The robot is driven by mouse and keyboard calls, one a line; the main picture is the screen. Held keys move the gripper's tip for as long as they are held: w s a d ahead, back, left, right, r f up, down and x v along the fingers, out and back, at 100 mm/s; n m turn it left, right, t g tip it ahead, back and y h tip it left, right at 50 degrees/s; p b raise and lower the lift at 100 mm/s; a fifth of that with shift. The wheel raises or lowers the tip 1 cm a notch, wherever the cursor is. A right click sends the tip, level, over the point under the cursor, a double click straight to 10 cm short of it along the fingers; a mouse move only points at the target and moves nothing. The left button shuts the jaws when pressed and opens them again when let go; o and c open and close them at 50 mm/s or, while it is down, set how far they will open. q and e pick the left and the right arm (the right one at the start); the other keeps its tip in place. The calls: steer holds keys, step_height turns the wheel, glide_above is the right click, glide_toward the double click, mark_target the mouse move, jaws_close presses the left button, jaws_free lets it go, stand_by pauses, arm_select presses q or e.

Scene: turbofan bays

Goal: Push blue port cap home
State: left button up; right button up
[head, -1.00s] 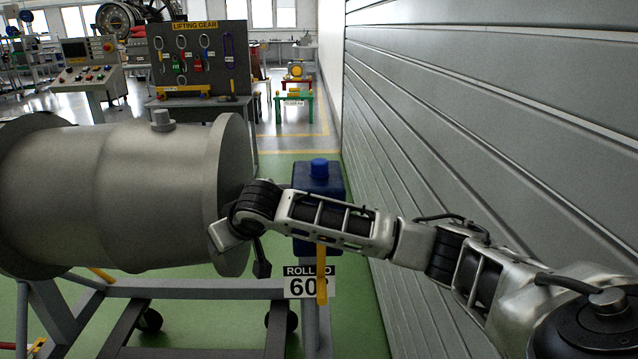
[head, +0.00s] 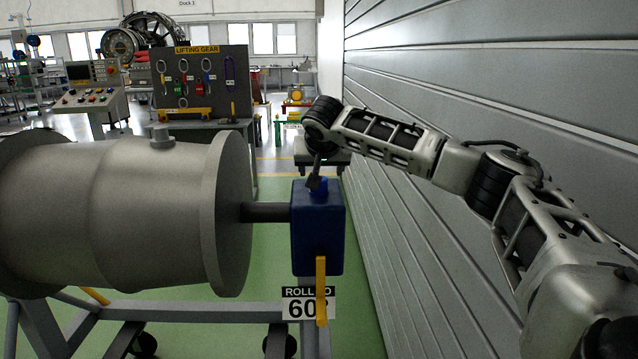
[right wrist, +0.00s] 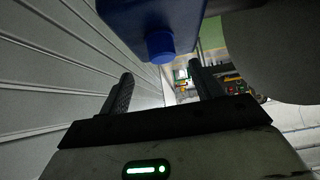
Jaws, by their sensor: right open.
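A small bright blue cylindrical cap (head: 319,186) stands on top of a dark blue box (head: 317,235) at the end of a shaft from the grey casing. My right gripper (head: 313,184) reaches down from above, its dark fingers just in front of the cap and partly hiding it. In the right wrist view the cap (right wrist: 160,47) lies beyond the spread fingers, roughly between their lines, and nothing is held between the fingertips (right wrist: 163,82). I cannot tell whether a finger touches the cap. My left gripper is not in view.
The grey casing (head: 150,210) with a small grey boss (head: 162,138) fills the left. A ribbed grey wall (head: 480,90) runs close along the right.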

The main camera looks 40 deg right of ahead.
steer(key=p+x, duration=0.1)
steer(key=x, duration=0.6)
steer(key=shift+w, duration=0.25)
steer(key=c, duration=1.1)
